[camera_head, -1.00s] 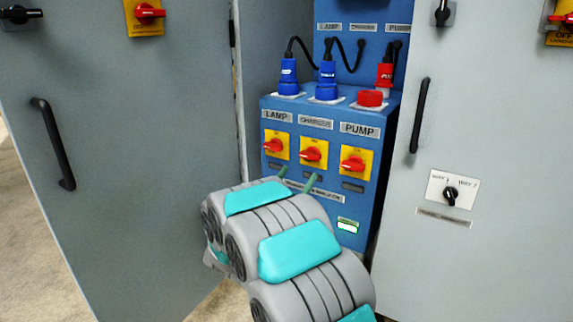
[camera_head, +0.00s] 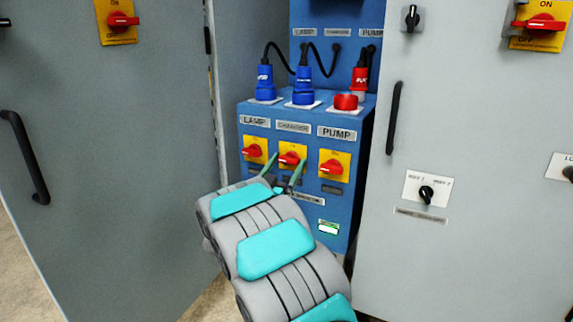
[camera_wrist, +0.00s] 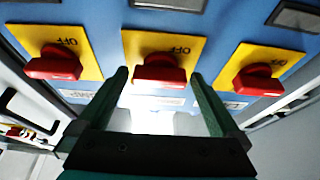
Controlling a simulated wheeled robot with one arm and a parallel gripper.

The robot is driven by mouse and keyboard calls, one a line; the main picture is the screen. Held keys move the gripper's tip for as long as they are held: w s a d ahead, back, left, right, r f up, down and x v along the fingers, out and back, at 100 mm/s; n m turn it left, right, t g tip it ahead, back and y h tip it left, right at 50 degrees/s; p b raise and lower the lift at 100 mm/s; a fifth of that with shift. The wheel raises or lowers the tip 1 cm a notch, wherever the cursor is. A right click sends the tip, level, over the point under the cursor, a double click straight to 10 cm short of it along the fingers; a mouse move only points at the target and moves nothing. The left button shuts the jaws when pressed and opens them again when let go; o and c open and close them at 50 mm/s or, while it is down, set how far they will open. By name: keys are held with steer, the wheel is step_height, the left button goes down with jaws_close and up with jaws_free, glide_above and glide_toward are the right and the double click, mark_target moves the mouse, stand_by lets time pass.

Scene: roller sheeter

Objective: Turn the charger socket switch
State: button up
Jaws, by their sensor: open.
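The charger switch (camera_head: 291,160) is a red knob on a yellow plate, the middle of three on the blue panel, below the CHARGER label (camera_head: 293,127). Its red handle lies roughly horizontal in the wrist view (camera_wrist: 160,72), with OFF printed beside it. My gripper (camera_head: 286,167) is open and empty. Its two green fingers stand to either side of this knob, one left and one right, in the wrist view (camera_wrist: 160,79). I cannot tell whether a fingertip touches the knob or plate.
The lamp switch (camera_head: 252,151) and pump switch (camera_head: 332,167) sit close on either side. Blue plugs (camera_head: 303,86) and a red plug (camera_head: 360,78) stand above. Grey cabinet doors (camera_head: 110,180) with black handles flank the panel.

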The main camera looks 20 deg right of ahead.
steer(key=shift+c, duration=0.2)
steer(key=c, duration=1.2)
steer(key=shift+m+b, duration=0.35)
steer(key=shift+m, duration=0.15)
steer(key=m+g+h+b, duration=0.1)
steer(key=m+g+b, duration=0.1)
steer(key=m, duration=0.2)
steer(key=shift+w+a+f, duration=0.1)
steer(key=shift+a, duration=0.05)
steer(key=m+g+b, duration=0.2)
steer(key=m, duration=0.2)
steer(key=m+g+h+b, duration=0.1)
steer(key=m, duration=0.2)
steer(key=shift+m+g+b, duration=0.4)
steer(key=m+g+b, duration=0.1)
steer(key=m, duration=0.1)
steer(key=m+g+b, duration=0.1)
steer(key=m, duration=0.2)
steer(key=shift+w+r+y, duration=0.1)
steer(key=shift+r+y, duration=0.1)
steer(key=shift+y, duration=0.1)
steer(key=shift+r+m+g+y+b, duration=0.1)
steer(key=shift+m+g+y+b, duration=0.3)
steer(key=shift+m, duration=0.75)
steer(key=shift+m+g+y+b, duration=0.3)
steer(key=shift+m+y+b, duration=0.1)
steer(key=shift+m, duration=0.75)
